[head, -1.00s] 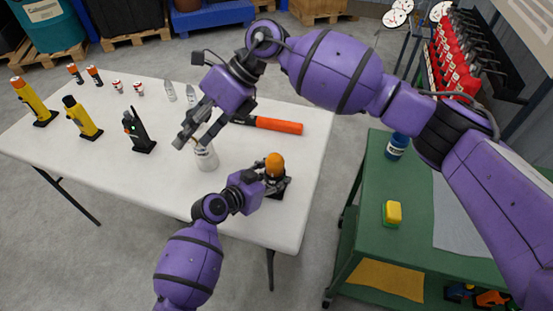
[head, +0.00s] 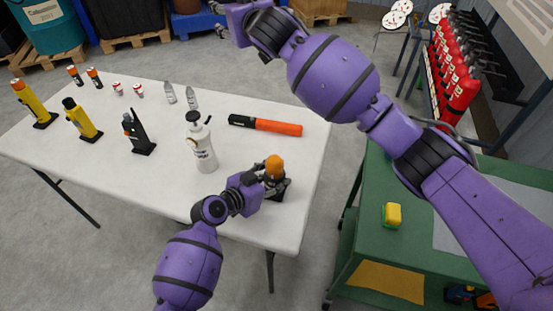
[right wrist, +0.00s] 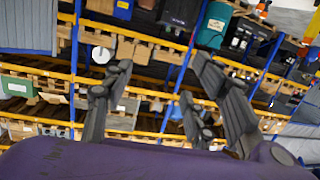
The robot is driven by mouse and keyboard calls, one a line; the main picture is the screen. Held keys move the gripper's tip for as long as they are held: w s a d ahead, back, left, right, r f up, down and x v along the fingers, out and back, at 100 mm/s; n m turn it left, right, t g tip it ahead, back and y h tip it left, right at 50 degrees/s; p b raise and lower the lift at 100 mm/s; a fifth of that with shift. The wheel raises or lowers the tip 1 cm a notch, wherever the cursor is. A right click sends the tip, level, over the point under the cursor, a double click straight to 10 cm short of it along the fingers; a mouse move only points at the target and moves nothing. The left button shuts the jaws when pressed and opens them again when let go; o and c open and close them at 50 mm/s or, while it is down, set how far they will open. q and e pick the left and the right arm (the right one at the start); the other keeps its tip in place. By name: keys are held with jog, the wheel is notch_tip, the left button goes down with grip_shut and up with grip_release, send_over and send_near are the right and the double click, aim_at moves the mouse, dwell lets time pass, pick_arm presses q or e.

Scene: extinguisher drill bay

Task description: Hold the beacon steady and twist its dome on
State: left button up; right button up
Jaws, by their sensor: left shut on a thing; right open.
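The beacon's black base (head: 279,195) stands upright near the right front part of the white table. An orange dome (head: 275,166) sits on top of it; I cannot tell how tightly it is seated. My left gripper (head: 272,184) is shut around the beacon's body below the dome, partly hiding it. My right gripper (head: 222,32) is raised beyond the table's far edge, away from the beacon. In the right wrist view its fingers (right wrist: 155,108) are spread and empty.
A white spray bottle (head: 202,145) stands just left of the beacon. An orange and black baton (head: 266,125) lies behind it. Several torches, small cans and clear bottles are on the left half of the white table (head: 245,215). A green cart (head: 375,235) with a sponge (head: 393,214) stands to the right.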

notch_tip(320, 180, down, 8)
jog(key=s+d+m+g+h, duration=0.3)
jog(key=m+g, duration=0.1)
jog(key=m+g+h, duration=0.4)
jog(key=m+g, duration=0.2)
jog(key=g, duration=0.5)
send_over(277, 159)
notch_tip(277, 159, down, 10)
jog(key=f, duration=0.1)
notch_tip(277, 159, down, 11)
jog(key=shift+f, duration=0.15)
jog(key=c, duration=1.1)
